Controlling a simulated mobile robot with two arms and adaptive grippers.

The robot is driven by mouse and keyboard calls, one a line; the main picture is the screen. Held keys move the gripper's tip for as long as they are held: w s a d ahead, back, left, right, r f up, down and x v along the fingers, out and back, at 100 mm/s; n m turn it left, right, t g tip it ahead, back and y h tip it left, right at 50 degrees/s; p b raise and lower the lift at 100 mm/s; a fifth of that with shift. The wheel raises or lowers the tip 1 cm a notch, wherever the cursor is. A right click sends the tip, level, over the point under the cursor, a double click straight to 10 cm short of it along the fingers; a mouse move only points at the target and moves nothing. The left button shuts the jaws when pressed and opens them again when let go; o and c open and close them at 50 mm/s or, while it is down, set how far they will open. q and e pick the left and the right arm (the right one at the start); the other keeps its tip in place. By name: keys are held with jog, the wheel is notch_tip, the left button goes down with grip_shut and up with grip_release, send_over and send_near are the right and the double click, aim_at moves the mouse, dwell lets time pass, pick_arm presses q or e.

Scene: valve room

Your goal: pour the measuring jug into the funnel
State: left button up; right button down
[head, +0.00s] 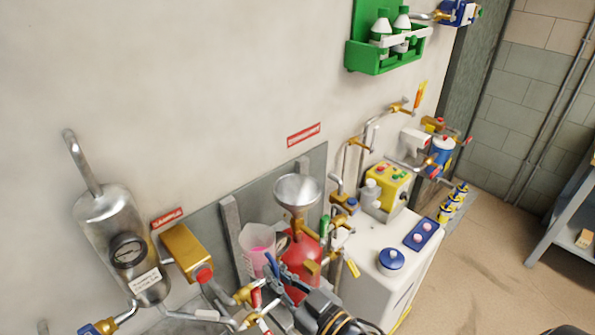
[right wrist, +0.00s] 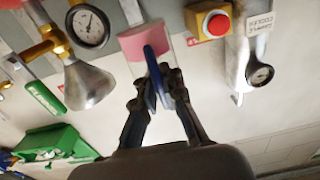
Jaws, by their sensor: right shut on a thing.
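The measuring jug (head: 257,238) is a clear vessel with pink liquid in it, just left of and lower than the funnel in the head view. My right gripper (head: 271,266) reaches up from the bottom and is shut on the jug's side or handle; the exact grip is partly hidden. In the right wrist view the jug (right wrist: 136,44) shows pink between and beyond the fingertips (right wrist: 157,78). The metal funnel (head: 298,189) stands open upward on a brass fitting above a red vessel (head: 301,254). It also shows in the right wrist view (right wrist: 88,86), apart from the jug. My left gripper is not in view.
A yellow box with a red button (head: 187,254) and a steel cylinder with a gauge (head: 118,240) are at left. Pipes and brass valves crowd below and right of the funnel. A white cabinet (head: 390,290) stands right. A green bottle rack (head: 378,62) hangs above.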

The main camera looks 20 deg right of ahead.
aim_at(271, 249)
jog(key=w+r+y+p, duration=0.1)
jog(key=w+r+p, duration=0.1)
jog(key=w+r+n+g+y+p, duration=0.1)
jog(key=p, duration=0.1)
jog(key=shift+w+d+r+n, duration=0.15)
jog(key=shift+w+r+n, duration=0.15)
jog(key=shift+w+r, duration=0.1)
jog(key=shift+w+d+r+y+p, duration=0.25)
jog(key=shift+w+d+y+p, duration=0.25)
jog(key=shift+w, duration=0.4)
jog(key=shift+d, duration=0.1)
jog(key=shift+g, duration=0.3)
jog(key=shift+w+d+r+m+b, duration=0.15)
jog(key=shift+d+m+b, duration=0.3)
jog(key=shift+m+b, duration=0.35)
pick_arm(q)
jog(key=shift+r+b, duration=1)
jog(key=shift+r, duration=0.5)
pick_arm(e)
jog(key=w+d+r+m+t, duration=0.1)
jog(key=r+m, duration=0.4)
jog(key=m, duration=0.6)
jog(key=shift+d+t, duration=0.7)
jog(key=shift+d, duration=0.45)
